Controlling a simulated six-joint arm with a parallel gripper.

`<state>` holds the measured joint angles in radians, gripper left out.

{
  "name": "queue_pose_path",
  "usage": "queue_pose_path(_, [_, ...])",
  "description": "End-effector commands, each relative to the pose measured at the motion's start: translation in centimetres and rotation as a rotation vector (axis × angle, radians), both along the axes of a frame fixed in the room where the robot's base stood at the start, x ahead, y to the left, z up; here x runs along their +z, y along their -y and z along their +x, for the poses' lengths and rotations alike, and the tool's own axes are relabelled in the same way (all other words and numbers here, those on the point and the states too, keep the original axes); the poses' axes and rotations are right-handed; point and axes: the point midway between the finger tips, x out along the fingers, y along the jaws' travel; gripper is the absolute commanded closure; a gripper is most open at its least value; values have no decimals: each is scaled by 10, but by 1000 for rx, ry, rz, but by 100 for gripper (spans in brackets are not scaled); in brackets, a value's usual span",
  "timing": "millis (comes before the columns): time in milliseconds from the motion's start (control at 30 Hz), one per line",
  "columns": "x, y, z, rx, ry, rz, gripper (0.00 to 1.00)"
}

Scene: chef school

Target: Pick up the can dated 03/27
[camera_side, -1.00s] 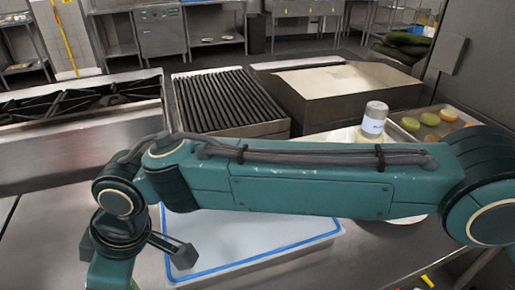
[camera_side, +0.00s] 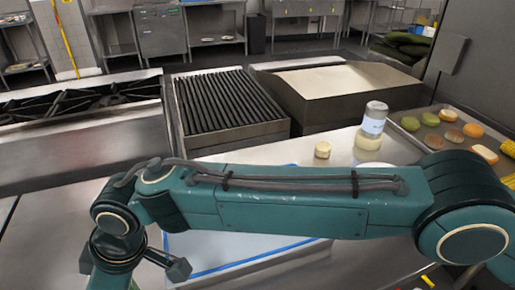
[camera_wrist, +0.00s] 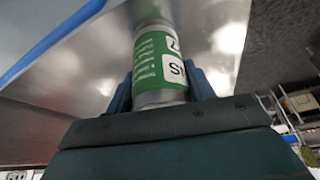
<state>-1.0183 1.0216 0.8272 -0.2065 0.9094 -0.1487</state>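A can (camera_wrist: 160,60) with a green label and a white patch with dark print stands out in the wrist view. The print shows only in part, including what looks like a 7, and I cannot read a full date. My gripper (camera_wrist: 160,92) has one finger on each side of the can. The fingers are close to its sides, but I cannot tell whether they press on it. In the side view the fingers and the can are out of sight, below the frame or behind my arm.
A blue-edged white tray or board (camera_side: 215,250) lies behind my arm. A clear jar with a pale label (camera_side: 373,125) and a small pale round item (camera_side: 322,150) stand on the counter. A tray of food (camera_side: 408,142) is at right, a grill (camera_side: 230,100) behind.

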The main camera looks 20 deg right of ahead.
Motion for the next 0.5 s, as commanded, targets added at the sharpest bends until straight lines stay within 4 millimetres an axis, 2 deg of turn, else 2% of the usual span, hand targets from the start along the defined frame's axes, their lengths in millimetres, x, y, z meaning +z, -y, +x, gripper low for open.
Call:
queue_pose_path(33, [0,0,0,0,0,0,57])
queue_pose_path(133, [0,0,0,0,0,0,76])
queue_pose_path(167, [1,0,0,1,2,2,79])
queue_pose_path(500, [5,-1,0,1,2,3,79])
